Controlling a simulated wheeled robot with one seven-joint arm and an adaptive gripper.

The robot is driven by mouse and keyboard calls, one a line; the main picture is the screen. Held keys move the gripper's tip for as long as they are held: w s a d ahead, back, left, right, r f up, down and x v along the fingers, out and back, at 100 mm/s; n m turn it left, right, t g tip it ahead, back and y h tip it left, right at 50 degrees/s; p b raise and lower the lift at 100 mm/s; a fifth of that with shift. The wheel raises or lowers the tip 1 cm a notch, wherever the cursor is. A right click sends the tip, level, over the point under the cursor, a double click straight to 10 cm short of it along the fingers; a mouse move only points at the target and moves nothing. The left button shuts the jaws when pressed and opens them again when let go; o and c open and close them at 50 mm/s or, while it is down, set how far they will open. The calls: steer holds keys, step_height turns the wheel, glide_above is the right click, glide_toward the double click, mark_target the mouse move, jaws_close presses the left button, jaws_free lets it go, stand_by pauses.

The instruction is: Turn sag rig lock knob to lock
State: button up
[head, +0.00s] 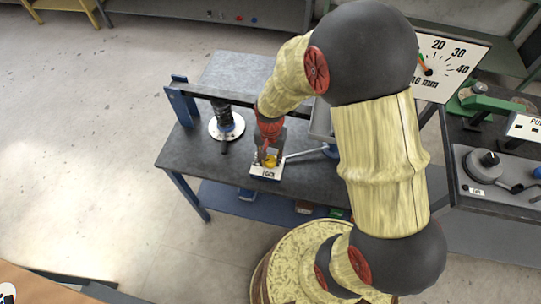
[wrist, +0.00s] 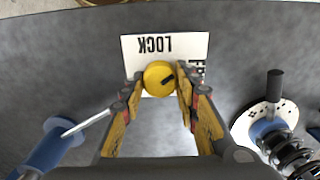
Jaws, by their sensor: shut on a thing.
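The lock knob is a round yellow knob (wrist: 159,78) with a dark pointer mark, on a white plate (wrist: 132,50). The plate carries the word LOCK and a partly hidden word starting with FR. In the wrist view the pointer mark slants across the knob's right part, toward the partly hidden word. My gripper (wrist: 160,84) is shut on the knob, one finger on each side. In the head view my gripper (head: 267,152) reaches down to the yellow knob (head: 270,161) on its small white box (head: 265,173) near the table's front edge.
The dark table (head: 195,155) bears the box. A black spring on a white round base (head: 227,126) stands to its left. A light rod (head: 305,152) runs to its right. A dial board (head: 450,62) stands behind my arm.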

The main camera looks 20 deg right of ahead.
mark_target(270, 159)
steer(key=n+p, duration=0.2)
steer(key=n, duration=0.3)
steer(key=shift+r+n, duration=0.1)
steer(key=shift+n, duration=0.2)
steer(key=n+p, duration=0.2)
steer(key=n, duration=0.3)
steer(key=shift+a+n, duration=0.1)
steer(key=shift+n, duration=0.2)
steer(key=o, duration=1.1)
steer(key=shift+o, duration=0.2)
step_height(270, 159, up, 12)
stand_by(0.5)
